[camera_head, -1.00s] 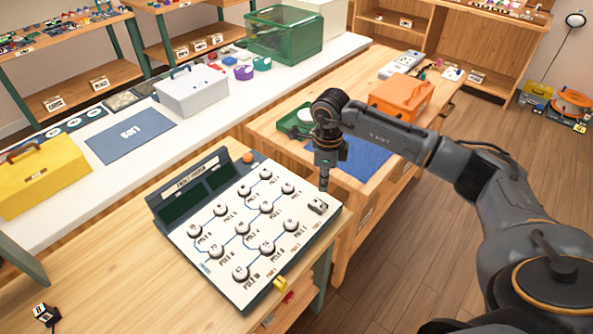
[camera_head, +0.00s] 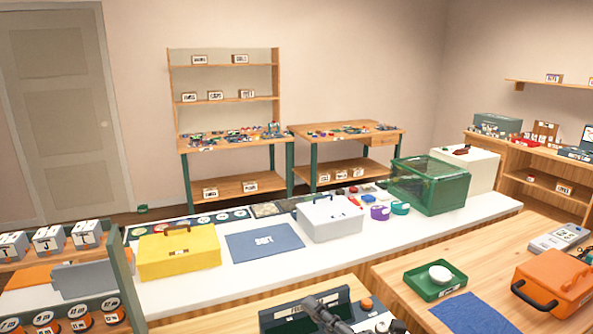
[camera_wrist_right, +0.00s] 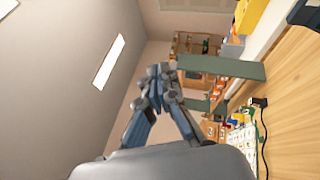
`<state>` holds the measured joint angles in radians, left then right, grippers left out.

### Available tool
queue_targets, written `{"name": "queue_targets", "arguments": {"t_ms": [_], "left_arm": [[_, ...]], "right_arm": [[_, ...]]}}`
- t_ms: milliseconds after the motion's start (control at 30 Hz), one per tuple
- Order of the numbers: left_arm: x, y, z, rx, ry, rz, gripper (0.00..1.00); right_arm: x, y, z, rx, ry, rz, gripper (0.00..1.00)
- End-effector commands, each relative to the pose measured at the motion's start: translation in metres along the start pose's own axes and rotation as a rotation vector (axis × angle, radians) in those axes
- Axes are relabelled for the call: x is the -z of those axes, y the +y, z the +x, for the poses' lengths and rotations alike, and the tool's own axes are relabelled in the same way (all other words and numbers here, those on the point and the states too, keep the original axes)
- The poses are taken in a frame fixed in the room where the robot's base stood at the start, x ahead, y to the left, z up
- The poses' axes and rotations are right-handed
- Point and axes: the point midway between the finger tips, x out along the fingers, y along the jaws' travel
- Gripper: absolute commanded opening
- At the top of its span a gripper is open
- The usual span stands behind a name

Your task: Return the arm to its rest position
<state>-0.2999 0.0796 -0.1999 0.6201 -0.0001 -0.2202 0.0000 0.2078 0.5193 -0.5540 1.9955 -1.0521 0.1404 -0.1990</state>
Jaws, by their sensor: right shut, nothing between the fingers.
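My right gripper (camera_wrist_right: 160,76) shows in the right wrist view with its fingers brought together and nothing between them. It points into open air, with the wall and shelving far beyond it. In the head view, only a dark part of my right arm (camera_head: 335,321) shows at the bottom edge, in front of the dial panel (camera_head: 300,312). Most of that panel is cut off below; its dark display and orange button show. My left gripper is in neither view.
A white counter (camera_head: 400,224) holds a yellow box (camera_head: 178,252), a blue mat (camera_head: 264,241), a pale grey box (camera_head: 330,219) and a green crate (camera_head: 428,186). On the wooden bench at right are a green tray (camera_head: 435,291) and an orange case (camera_head: 555,284).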

Motion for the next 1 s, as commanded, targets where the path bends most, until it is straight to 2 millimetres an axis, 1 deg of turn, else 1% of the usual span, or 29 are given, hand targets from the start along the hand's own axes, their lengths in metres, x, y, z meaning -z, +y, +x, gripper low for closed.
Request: {"name": "queue_targets", "arguments": {"t_ms": [33,67,100,167,200,267,300,333,367,400,467,500,567,600,667,700,800,967,1000], "left_arm": [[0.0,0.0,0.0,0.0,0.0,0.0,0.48],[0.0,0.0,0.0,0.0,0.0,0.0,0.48],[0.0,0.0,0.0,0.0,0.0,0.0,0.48],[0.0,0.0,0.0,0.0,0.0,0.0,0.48],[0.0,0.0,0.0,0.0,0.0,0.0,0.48],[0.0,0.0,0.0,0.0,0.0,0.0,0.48],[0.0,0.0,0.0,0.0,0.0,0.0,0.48],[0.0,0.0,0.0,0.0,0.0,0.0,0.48],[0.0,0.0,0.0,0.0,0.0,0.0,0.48],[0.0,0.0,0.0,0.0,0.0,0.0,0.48],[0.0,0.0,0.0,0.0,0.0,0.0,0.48],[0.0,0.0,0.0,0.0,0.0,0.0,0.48],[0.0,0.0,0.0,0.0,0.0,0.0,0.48],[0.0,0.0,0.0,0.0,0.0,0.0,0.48],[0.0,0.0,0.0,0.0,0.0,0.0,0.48],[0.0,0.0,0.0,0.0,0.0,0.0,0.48],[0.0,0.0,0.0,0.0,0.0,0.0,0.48],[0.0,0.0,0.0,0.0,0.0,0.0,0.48],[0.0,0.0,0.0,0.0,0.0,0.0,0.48]], "right_arm": [[-0.015,0.0,-0.01,-0.001,-0.137,0.133,0.0],[-0.026,-0.002,-0.017,0.003,-0.22,0.211,0.0],[-0.039,-0.007,-0.029,0.015,-0.329,0.312,0.0],[-0.056,-0.022,-0.052,0.045,-0.49,0.467,0.0],[-0.063,-0.034,-0.07,0.073,-0.595,0.569,0.0],[-0.068,-0.057,-0.101,0.127,-0.752,0.721,0.0],[-0.068,-0.072,-0.123,0.168,-0.853,0.821,0.0],[-0.064,-0.084,-0.14,0.204,-0.927,0.894,0.0],[-0.059,-0.095,-0.158,0.243,-0.999,0.966,0.0],[-0.048,-0.11,-0.182,0.299,-1.093,1.06,0.0],[-0.028,-0.127,-0.214,0.384,-1.214,1.182,0.0],[-0.015,-0.135,-0.233,0.437,-1.282,1.249,0.0],[0.005,-0.143,-0.256,0.509,-1.364,1.335,0.0],[0.019,-0.147,-0.27,0.557,-1.412,1.384,0.0],[0.038,-0.15,-0.287,0.622,-1.473,1.448,0.0],[0.051,-0.151,-0.299,0.665,-1.511,1.487,0.0],[0.08,-0.15,-0.322,0.765,-1.589,1.57,0.0],[0.125,-0.141,-0.354,0.927,-1.695,1.684,0.0],[0.129,-0.148,-0.357,0.945,-1.704,1.69,0.0]]}}
